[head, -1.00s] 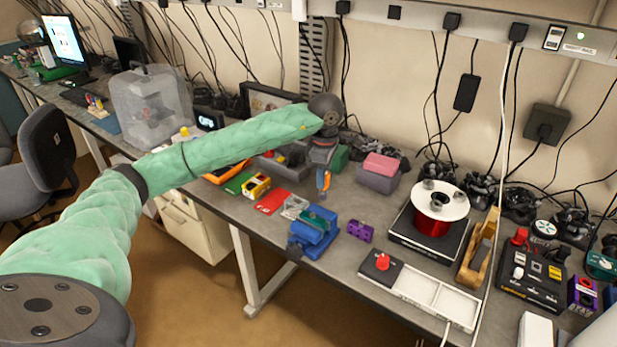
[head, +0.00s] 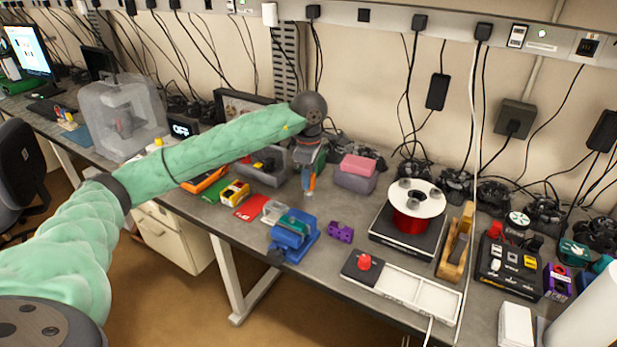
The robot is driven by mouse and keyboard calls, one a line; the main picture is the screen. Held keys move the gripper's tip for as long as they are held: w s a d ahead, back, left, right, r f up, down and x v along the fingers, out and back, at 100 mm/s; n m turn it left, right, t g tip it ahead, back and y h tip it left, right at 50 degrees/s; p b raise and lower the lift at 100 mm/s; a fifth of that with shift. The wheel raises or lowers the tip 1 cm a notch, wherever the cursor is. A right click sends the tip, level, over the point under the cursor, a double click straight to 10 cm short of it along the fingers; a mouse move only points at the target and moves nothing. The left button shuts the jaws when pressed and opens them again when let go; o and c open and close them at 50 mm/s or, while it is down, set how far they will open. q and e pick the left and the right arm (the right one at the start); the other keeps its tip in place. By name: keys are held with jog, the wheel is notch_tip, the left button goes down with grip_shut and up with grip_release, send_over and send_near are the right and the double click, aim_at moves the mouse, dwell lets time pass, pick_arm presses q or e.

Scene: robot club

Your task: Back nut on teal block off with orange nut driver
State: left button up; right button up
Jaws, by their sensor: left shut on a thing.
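My left gripper (head: 311,163) reaches in over the bench, pointing down, and is shut on the orange nut driver (head: 310,181). The driver hangs roughly upright, its lower end behind and slightly right of the blue vise (head: 289,246). The teal block (head: 297,220) sits in the top of the vise, near the bench's front edge. The driver's tip looks apart from the block. The nut on the block is too small to make out. My right gripper is not in view.
A purple block (head: 340,231) lies right of the vise. A clear small box (head: 275,210) and red card (head: 251,208) lie left. Pink and mauve boxes (head: 357,175) stand behind. A white tray (head: 411,293) and red spool (head: 408,222) stand to the right.

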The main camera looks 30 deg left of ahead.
pick_arm(q)
jog(key=shift+r, duration=1.5)
